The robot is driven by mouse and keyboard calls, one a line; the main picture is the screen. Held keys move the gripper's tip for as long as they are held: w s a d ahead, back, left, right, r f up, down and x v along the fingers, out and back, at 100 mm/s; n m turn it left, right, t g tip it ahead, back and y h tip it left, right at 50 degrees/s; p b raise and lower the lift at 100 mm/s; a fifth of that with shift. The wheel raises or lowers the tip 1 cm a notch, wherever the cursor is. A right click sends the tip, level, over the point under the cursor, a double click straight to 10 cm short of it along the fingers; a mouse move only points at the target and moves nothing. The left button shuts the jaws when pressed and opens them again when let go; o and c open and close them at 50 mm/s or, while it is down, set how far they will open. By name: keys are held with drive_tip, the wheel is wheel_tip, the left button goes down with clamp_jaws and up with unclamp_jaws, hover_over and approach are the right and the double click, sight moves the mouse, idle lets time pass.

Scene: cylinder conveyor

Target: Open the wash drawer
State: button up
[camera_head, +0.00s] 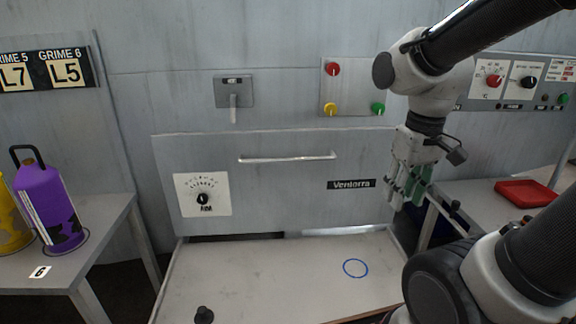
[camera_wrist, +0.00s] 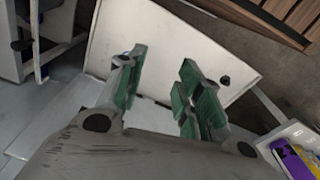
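A grey front panel (camera_head: 275,190) marked "Ventorra" has a horizontal bar handle (camera_head: 287,157) near its top and a white dial plate (camera_head: 203,195) at its left. It stands upright, with a dark gap along part of its lower edge. My gripper (camera_head: 408,192) hangs pointing down at the panel's right edge, to the right of the handle and a little lower, apart from it. In the wrist view, my gripper's green-padded fingers (camera_wrist: 162,92) are spread with nothing between them. The handle is not seen in the wrist view.
A pale surface (camera_head: 250,280) below the panel bears a blue ring (camera_head: 355,268) and a black knob (camera_head: 204,315). A purple container (camera_head: 50,205) stands on the left table (camera_head: 110,215). A red tray (camera_head: 525,193) lies at right. Colored buttons (camera_head: 332,69) are above the panel.

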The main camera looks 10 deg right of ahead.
drive_tip(key=w+a+f+m, duration=0.2)
drive_tip(key=w+a+f, duration=0.2)
drive_tip(key=w+f, duration=0.85)
drive_tip(key=m+t+y, duration=0.4)
drive_tip(key=m+t, duration=1.1)
approach(290, 160)
drive_tip(key=w, duration=0.3)
drive_tip(key=x, duration=0.8)
drive_tip(key=shift+a+f, duration=0.3)
drive_tip(key=shift+a, duration=0.15)
clamp_jaws()
